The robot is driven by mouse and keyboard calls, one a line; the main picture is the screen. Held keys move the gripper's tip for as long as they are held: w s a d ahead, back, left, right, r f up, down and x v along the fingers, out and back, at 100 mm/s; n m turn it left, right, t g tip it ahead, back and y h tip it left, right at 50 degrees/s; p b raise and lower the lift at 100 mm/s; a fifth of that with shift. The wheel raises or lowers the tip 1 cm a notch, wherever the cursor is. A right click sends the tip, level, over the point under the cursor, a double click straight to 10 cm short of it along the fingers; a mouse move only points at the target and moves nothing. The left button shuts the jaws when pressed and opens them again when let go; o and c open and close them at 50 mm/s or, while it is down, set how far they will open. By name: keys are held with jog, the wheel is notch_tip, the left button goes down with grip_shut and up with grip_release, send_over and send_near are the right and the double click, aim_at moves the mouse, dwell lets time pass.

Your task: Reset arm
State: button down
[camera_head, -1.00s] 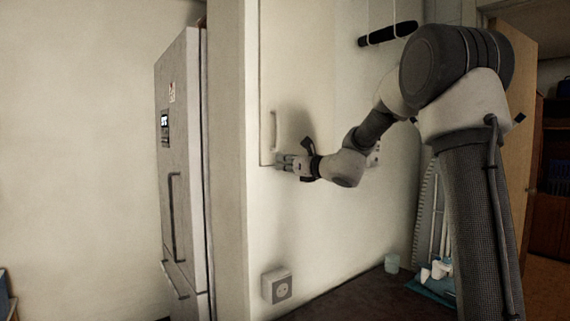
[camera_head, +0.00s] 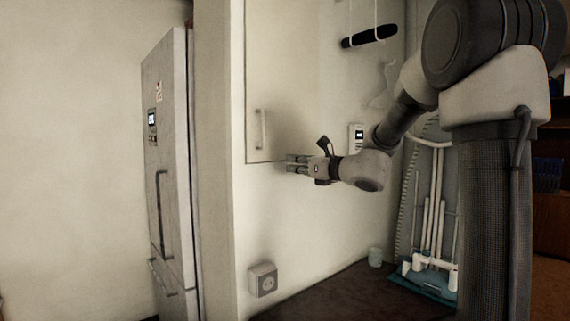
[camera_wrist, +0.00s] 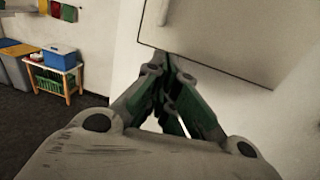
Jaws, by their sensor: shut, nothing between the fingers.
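My gripper (camera_head: 291,164) is shut and empty. The door looks closed and has a vertical handle (camera_head: 260,129) to the upper left of the fingers. In the wrist view the fingers of my gripper (camera_wrist: 165,62) come together near the lower edge of the door (camera_wrist: 225,35). I cannot tell whether they touch it.
A grey fridge (camera_head: 172,165) stands at the left. A stool with a blue box (camera_wrist: 59,57) shows in the wrist view.

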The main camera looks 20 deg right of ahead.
jog(key=s+d+f+n+g+h, duration=0.1)
jog(key=s+f+n+g+h, duration=0.1)
jog(key=s+f+n+g, duration=1.25)
jog(key=s+d+n+t+h, duration=0.1)
jog(key=s+d+n+h, duration=0.1)
jog(key=s+n, duration=0.3)
jog(key=s+d+f+n+t+h, duration=0.1)
jog(key=s+d+n, duration=0.3)
jog(key=s, duration=0.6)
jog(key=s+d+n+t+h, duration=0.1)
jog(key=s+d+n+h, duration=0.1)
jog(key=s+n+h, duration=0.2)
jog(key=s+n, duration=0.2)
jog(key=s, duration=0.1)
jog(key=shift+s+d+f, duration=0.2)
jog(key=shift+s+d, duration=0.05)
jog(key=shift+d, duration=0.15)
jog(key=shift+n, duration=0.25)
